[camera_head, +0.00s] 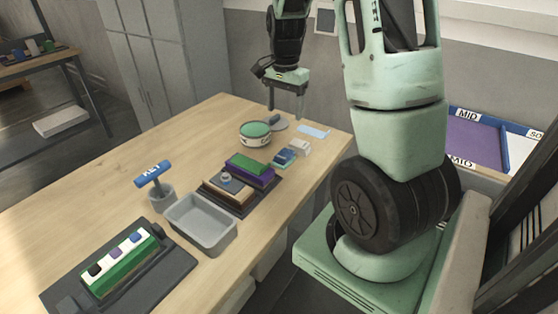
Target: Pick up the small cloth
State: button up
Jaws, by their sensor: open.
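A small light-blue cloth (313,131) lies flat on the wooden table near its far right corner. My gripper (284,112) hangs above the far end of the table, fingers pointing down and spread apart with nothing between them. It appears to the left of the cloth and apart from it. How high the fingertips are above the table is hard to tell.
A round grey item (278,125) lies below my gripper, beside a green-topped tin (255,133). A small white block (300,147) sits near the cloth.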

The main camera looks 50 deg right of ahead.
send_over(284, 154)
notch_tip(284, 154, down, 10)
jog(key=shift+w+d+r+p, duration=0.1)
jog(key=shift+w+r+p, duration=0.05)
jog(key=shift+p, duration=0.3)
jog(key=shift+s+f+p, duration=0.15)
jog(key=shift+f+p, duration=0.15)
jog(key=shift+f, duration=1)
jog(key=shift+s+f+p, duration=0.1)
jog(key=shift+f+p, duration=0.2)
jog(key=shift+f, duration=1)
jog(key=c, duration=1.1)
jog(key=shift+c, duration=0.2)
notch_tip(284, 154, up, 10)
jog(key=b, duration=0.1)
jog(key=shift+o, duration=1.3)
jog(key=shift+c, duration=0.5)
